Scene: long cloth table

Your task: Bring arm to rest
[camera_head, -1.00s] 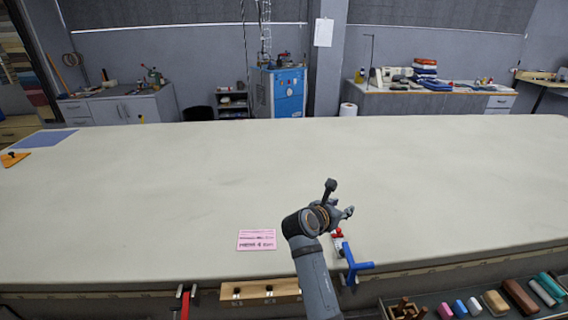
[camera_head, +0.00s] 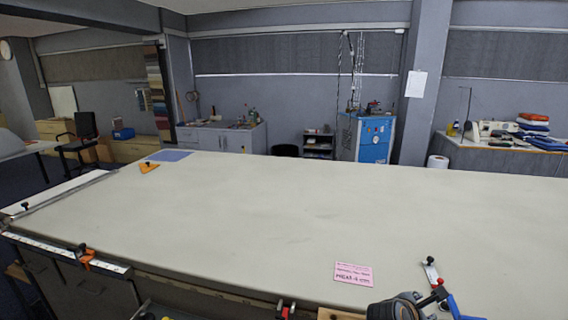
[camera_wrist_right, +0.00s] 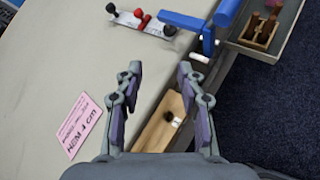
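My right gripper (camera_wrist_right: 158,72) is open in the right wrist view, its two fingers spread with nothing between them. It hangs over the table's front edge, beside a wooden block (camera_wrist_right: 162,122). My right arm (camera_head: 396,307) shows at the bottom of the head view, cut off by the frame. The long cream table (camera_head: 230,215) lies in front of me. A pink card (camera_head: 353,274) lies flat on it, left of the right arm; it also shows in the right wrist view (camera_wrist_right: 78,127). My left gripper is in neither view.
A blue clamp-like tool (camera_wrist_right: 205,22) and a white strip with black and red knobs (camera_wrist_right: 143,21) sit by the front edge. A tray (camera_wrist_right: 270,30) is beyond them. An orange piece (camera_head: 149,167) lies at the far left. The table's middle is clear.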

